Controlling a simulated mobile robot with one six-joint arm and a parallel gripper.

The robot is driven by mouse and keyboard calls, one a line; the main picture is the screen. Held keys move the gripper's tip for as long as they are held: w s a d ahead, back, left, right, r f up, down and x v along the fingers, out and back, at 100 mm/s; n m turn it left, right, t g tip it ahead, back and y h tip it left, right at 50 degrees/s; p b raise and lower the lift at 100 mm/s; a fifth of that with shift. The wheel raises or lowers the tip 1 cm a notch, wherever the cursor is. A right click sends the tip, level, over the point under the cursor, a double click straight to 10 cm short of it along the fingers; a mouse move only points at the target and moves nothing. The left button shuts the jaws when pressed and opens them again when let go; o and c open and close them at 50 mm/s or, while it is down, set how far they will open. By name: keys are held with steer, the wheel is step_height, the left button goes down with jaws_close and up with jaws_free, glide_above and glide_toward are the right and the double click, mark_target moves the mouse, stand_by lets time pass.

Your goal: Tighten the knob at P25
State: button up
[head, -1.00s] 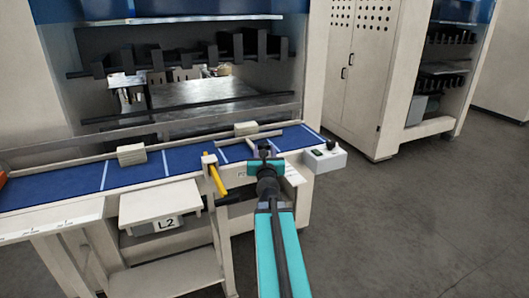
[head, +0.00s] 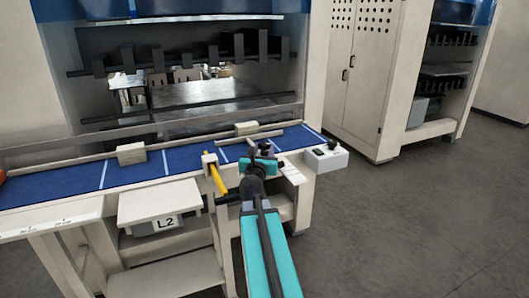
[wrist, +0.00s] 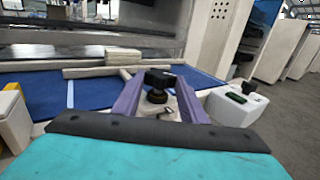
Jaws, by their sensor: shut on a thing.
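A black knob (wrist: 159,77) on a dark brass-coloured collar shows in the middle of the wrist view, at the front edge of the blue bench. The two purple fingers of my gripper (wrist: 160,82) stand on either side of it, shut on it. In the head view my gripper (head: 262,153) reaches the front rail of the bench and hides most of the knob. A white label (head: 291,173) is on the rail just right of my gripper; its text is too small to read.
A yellow-handled lever (head: 216,180) stands left of my gripper. A light control box (head: 326,158) with a black knob and green button is to the right. Beige blocks (head: 131,154) and a bar (head: 250,139) lie on the blue surface (head: 70,178). The floor at right is clear.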

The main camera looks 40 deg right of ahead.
mark_target(263, 148)
steer(key=shift+w+a+r+m+g+h+b, duration=0.15)
steer(key=shift+m+g+h+b, duration=0.25)
steer(key=shift+g, duration=0.2)
steer(key=shift+w+d+r+m+g+h+b, duration=0.15)
steer(key=shift+m+g+h, duration=0.15)
steer(key=shift+m+g, duration=0.25)
steer(key=shift+s+a, duration=0.1)
steer(key=o, duration=1.1)
steer(key=shift+c, duration=0.2)
steer(key=shift+f, duration=0.15)
steer(key=shift+s+a+f, duration=0.1)
steer(key=shift+s+a, duration=0.05)
steer(key=shift+a, duration=0.05)
steer(key=shift+b+v, duration=0.6)
steer(key=shift+v, duration=1.65)
steer(key=shift+f+b, duration=0.1)
steer(key=shift+b, duration=0.85)
steer(key=b, duration=0.6)
steer(key=shift+s+a, duration=0.2)
steer(key=shift+a, duration=0.2)
